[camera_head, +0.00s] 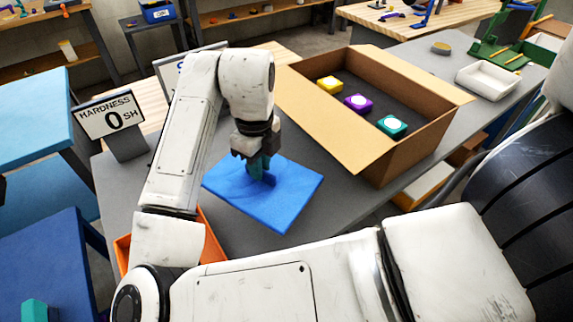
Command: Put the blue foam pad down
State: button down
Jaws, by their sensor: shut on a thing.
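The blue foam pad (285,205) is a flat, bright blue sheet over the grey table top, left of the cardboard box. My gripper (262,177) points down at the middle of the pad, with its fingers shut on it. The fingertips hide part of the pad's centre. I cannot tell whether the pad touches the table or hangs just above it.
An open cardboard box (345,150) holds yellow, purple and teal blocks. A "HARDNESS 0 SH" sign (113,114) stands at left. An orange bin (123,250) sits partly behind my arm. A white tray (487,80) lies farther back. Grey table (330,213) shows right of the pad.

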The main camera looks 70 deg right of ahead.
aim_at(262, 192)
notch_tip(262, 192, down, 9)
jog(key=shift+f, duration=0.1)
dwell(0.4)
jog(key=shift+f, duration=0.1)
jog(key=shift+f, duration=0.15)
jog(key=c, duration=1.1)
grip_release()
jog(key=shift+r, duration=0.25)
notch_tip(262, 192, up, 12)
jog(key=shift+p, duration=0.3)
